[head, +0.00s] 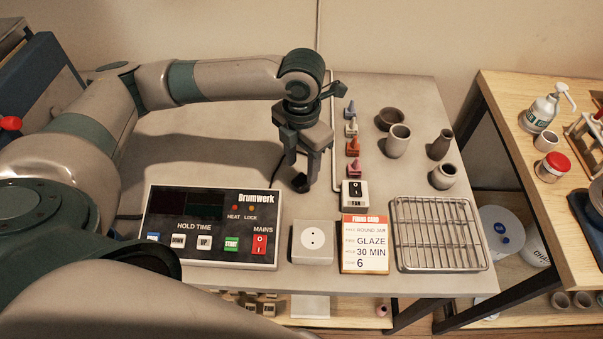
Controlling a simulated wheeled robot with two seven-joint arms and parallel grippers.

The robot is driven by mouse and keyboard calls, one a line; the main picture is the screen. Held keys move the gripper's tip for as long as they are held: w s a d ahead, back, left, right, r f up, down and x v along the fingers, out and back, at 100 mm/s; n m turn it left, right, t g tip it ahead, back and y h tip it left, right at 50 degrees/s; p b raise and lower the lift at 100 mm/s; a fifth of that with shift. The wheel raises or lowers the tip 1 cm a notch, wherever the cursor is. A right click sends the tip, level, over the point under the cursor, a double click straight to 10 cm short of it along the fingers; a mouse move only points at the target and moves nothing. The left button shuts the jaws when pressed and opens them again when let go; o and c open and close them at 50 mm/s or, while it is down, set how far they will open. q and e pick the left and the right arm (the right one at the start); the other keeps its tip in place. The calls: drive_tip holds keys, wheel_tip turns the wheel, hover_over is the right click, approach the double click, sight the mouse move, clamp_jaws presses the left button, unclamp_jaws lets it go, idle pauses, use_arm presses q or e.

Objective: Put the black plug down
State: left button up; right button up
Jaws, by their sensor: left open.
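My left gripper (303,168) reaches down over the middle of the grey table (200,138), with its jaws open. The black plug (300,183) shows low by the fingertips and appears to be on the table; I cannot tell if a finger touches it. A dark cord runs by the gripper's left side. The white socket (312,240) with two holes is in front of the plug, near the table's front edge, and is empty. My right gripper is not in view.
A control panel (212,228) is front left. Coloured cones (353,147) and small pots (397,141) stand behind. The table behind the panel is clear.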

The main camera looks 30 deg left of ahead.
sight(302, 178)
use_arm(q)
wheel_tip(302, 178, up, 8)
drive_tip(key=b, duration=0.1)
drive_tip(key=shift+r, duration=0.15)
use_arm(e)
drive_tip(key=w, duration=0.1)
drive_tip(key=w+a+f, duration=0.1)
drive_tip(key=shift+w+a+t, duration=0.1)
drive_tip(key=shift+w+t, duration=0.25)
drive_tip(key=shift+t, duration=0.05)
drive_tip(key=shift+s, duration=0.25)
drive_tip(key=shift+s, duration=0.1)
